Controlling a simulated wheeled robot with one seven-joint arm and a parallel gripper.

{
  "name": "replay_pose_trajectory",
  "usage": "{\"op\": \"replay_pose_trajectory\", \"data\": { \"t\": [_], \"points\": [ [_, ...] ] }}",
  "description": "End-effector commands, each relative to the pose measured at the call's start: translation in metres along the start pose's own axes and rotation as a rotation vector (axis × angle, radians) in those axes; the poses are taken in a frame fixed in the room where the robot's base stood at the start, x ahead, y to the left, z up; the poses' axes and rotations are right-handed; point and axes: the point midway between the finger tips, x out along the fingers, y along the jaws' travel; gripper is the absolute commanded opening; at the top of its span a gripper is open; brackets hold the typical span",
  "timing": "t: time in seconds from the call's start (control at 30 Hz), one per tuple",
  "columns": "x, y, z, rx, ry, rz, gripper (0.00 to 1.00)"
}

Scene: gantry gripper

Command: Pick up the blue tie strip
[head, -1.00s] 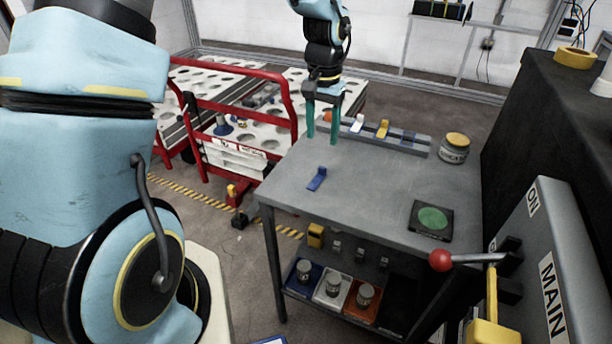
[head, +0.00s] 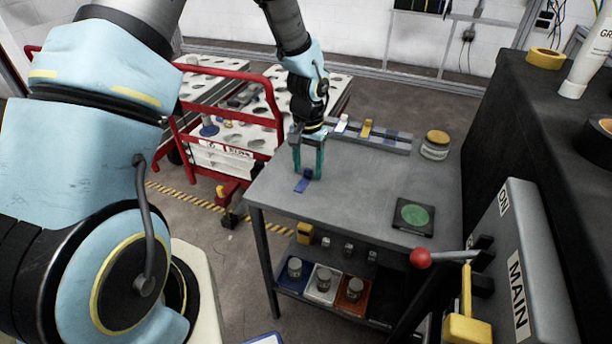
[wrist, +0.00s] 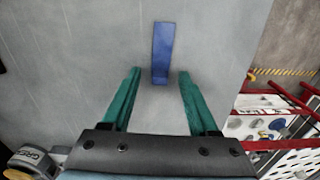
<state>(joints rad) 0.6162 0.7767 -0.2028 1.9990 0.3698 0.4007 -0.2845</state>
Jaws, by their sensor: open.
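The blue tie strip (head: 303,183) lies flat on the grey table (head: 350,196), near its left side. In the wrist view the strip (wrist: 162,52) lies ahead of my gripper (wrist: 157,74), with its near end roughly between the green fingertips and the rest beyond them. My gripper (head: 307,176) is open and empty, with its two green fingers pointing down at the strip in the head view. I cannot tell the exact height of the fingertips above the table.
A grey rack (head: 380,140) with white, yellow and blue pieces stands along the table's back edge. A jar (head: 435,145) and a green round pad (head: 413,216) are to the right. A red-railed cart (head: 225,125) stands left of the table. The table's middle is clear.

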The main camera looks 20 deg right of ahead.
Motion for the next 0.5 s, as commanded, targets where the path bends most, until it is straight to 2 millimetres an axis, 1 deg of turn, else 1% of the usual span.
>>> {"op": "replay_pose_trajectory", "data": {
  "t": [0.07,0.17,0.5],
  "points": [
    [0.0,0.0,-0.0001,0.0,0.0,0.0,0.6],
    [-0.0002,0.0,-0.0001,0.0,0.0,0.0,0.5],
    [-0.0004,0.0,-0.0001,0.0,0.0,0.0,0.12]
  ]
}}
